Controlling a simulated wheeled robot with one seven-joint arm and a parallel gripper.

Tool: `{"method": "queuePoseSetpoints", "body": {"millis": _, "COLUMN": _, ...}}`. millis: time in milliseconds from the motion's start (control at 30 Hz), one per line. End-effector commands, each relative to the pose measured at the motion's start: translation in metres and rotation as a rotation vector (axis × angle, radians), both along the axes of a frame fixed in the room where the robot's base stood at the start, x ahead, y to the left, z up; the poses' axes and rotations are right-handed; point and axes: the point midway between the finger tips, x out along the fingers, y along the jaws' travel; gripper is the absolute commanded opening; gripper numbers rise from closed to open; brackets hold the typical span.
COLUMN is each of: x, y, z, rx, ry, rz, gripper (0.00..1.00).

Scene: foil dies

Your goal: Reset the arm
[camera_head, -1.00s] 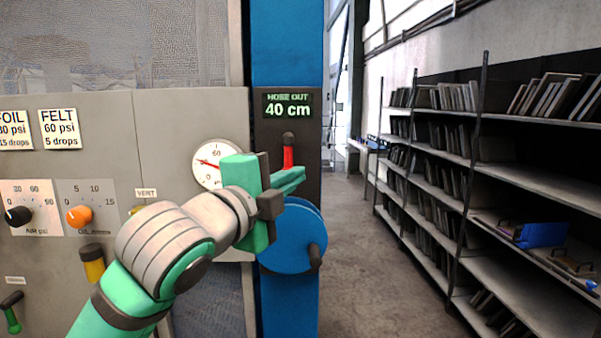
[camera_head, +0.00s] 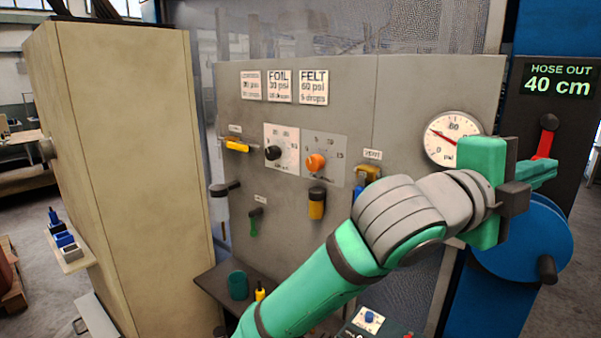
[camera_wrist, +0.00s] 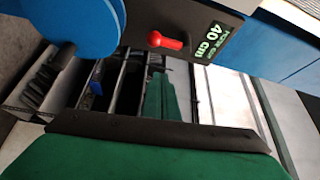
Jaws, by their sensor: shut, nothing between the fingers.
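My arm reaches from the bottom of the head view to my gripper (camera_head: 545,174) at the right. My gripper is shut and empty, in front of the hose panel. In the head view it appears just below the red lever (camera_head: 545,145) and above the blue hose reel (camera_head: 540,240). I cannot tell whether it touches either. The wrist view shows the red lever (camera_wrist: 167,41) and the blue reel (camera_wrist: 85,25) beyond a dark bar and green part of my gripper.
The grey panel (camera_head: 350,110) carries dials, labels and small valves. A pressure gauge (camera_head: 452,138) sits left of my gripper. The display (camera_head: 558,80) reads "HOSE OUT 40 cm". A beige cabinet (camera_head: 130,150) stands at the left. A green cup (camera_head: 238,285) is on a low shelf below.

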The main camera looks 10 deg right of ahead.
Motion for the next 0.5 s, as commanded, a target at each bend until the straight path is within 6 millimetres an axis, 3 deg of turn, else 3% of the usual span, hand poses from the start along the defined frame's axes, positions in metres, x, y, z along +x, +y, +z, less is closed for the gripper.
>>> {"method": "queuePoseSetpoints", "body": {"millis": 267, "x": 0.041, "y": 0.029, "z": -0.032, "rx": -0.238, "ry": 0.205, "rz": 0.014, "gripper": 0.00}}
{"method": "queuePoseSetpoints", "body": {"millis": 500, "x": 0.078, "y": 0.065, "z": -0.075, "rx": -0.451, "ry": 0.383, "rz": 0.059, "gripper": 0.00}}
